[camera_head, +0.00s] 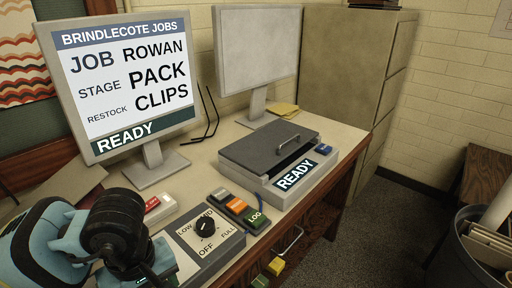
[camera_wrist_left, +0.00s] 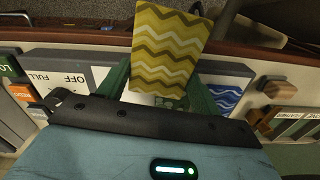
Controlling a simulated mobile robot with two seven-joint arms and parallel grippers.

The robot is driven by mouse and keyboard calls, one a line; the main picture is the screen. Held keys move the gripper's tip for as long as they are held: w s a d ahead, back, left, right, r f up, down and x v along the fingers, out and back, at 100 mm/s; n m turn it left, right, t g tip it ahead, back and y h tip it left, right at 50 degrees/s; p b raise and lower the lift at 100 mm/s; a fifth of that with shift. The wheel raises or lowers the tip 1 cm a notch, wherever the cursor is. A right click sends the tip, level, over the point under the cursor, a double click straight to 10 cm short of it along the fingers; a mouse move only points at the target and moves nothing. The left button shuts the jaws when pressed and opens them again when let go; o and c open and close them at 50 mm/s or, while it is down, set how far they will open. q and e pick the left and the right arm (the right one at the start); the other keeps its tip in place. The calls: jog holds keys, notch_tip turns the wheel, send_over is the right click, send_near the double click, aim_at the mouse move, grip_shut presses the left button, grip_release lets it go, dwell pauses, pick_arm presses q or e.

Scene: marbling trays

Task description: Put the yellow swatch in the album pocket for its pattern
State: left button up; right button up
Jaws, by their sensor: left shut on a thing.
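The yellow swatch (camera_wrist_left: 168,45) shows in the left wrist view, a flat piece with pale and brown zigzag stripes. My left gripper (camera_wrist_left: 160,98) is shut on its lower end, with a green finger on each side. The swatch stands out beyond the fingertips, over the wooden front edge of the desk. In the head view my left arm is at the lower left; its fingertips and the swatch cannot be made out there. A blue panel with white wave lines (camera_wrist_left: 226,97) lies just right of the fingers; I cannot tell whether it belongs to the album. My right gripper is not in view.
A monitor (camera_head: 125,80) reads job ROWAN, stage PACK, restock CLIPS. A dial box (camera_head: 210,248), coloured buttons (camera_head: 237,207) and a grey lidded machine marked READY (camera_head: 270,155) stand on the desk. A bin (camera_head: 470,245) stands on the floor at right.

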pick_arm(q)
jog(key=m, duration=0.1)
jog(key=w+a+m, duration=0.1)
jog(key=shift+r+m, duration=0.15)
jog(key=shift+m, duration=0.15)
jog(key=m, duration=0.1)
jog(key=w+a+m+p, duration=0.1)
jog(key=m, duration=0.1)
jog(key=shift+a, duration=0.1)
jog(key=shift+w+a+m, duration=0.2)
jog(key=shift+m, duration=0.4)
jog(key=shift+w+a+m, duration=0.15)
jog(key=shift+m, duration=0.45)
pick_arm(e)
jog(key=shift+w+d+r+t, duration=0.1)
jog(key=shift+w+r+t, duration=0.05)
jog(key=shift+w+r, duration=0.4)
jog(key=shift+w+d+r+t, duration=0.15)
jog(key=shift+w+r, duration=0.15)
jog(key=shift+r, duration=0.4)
pick_arm(q)
jog(key=shift+a+f, duration=0.1)
jog(key=shift+f, duration=0.15)
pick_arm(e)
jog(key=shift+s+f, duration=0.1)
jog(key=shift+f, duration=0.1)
